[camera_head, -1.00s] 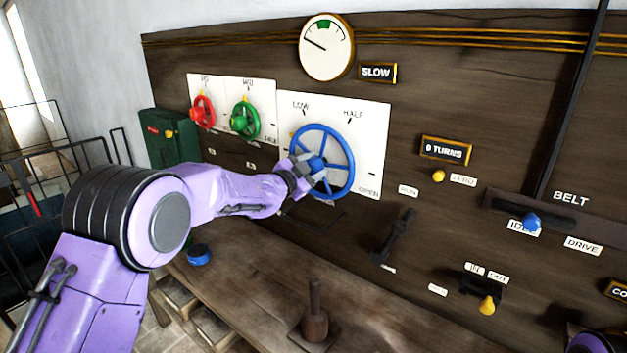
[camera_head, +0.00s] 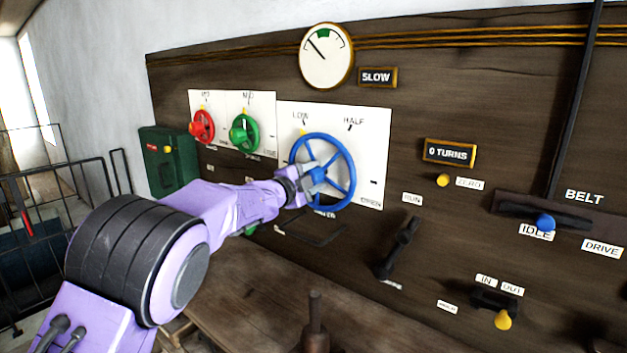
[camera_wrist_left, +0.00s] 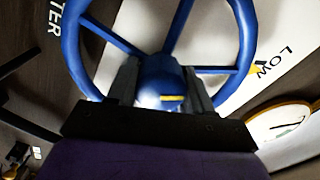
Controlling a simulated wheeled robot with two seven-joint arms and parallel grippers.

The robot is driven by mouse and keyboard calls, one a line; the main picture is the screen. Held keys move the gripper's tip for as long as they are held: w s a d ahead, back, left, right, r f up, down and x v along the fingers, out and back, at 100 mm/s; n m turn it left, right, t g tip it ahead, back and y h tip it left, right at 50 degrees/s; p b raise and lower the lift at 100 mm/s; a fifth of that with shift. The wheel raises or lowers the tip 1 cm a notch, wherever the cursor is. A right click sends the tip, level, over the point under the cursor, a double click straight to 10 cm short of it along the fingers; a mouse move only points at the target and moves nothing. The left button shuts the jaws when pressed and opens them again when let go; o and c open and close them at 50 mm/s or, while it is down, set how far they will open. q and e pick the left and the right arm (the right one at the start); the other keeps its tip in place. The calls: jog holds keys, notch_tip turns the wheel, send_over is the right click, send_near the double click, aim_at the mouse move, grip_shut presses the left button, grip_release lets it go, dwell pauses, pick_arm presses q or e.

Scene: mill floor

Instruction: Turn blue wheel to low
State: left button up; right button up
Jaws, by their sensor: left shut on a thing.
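The blue wheel (camera_head: 349,164) is mounted on a white plate (camera_head: 375,130) marked LOW, HALF and OPEN. Its yellow pointer shows at the upper left of the rim, by the LOW mark. My left gripper (camera_head: 314,178) is shut on the wheel's hub, which it partly hides. In the left wrist view the blue hub (camera_wrist_left: 160,75) sits between the two dark fingers (camera_wrist_left: 161,88). A yellow tip (camera_wrist_left: 262,68) shows there beside the LOW lettering. My right gripper is not in view.
A red wheel (camera_head: 207,127) and a green wheel (camera_head: 252,132) are to the left. A round gauge (camera_head: 326,60) and a SLOW sign (camera_head: 376,77) are above. A black lever (camera_head: 397,248) stands out lower right. A wooden bench (camera_head: 250,290) runs below the panel.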

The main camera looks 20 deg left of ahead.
pick_arm(q)
jog(key=shift+r, duration=0.15)
jog(key=o, duration=1)
jog(key=shift+o, duration=0.2)
jog(key=shift+w, duration=0.1)
jog(key=b+v, duration=0.4)
jog(key=v, duration=0.6)
jog(key=shift+s, duration=0.25)
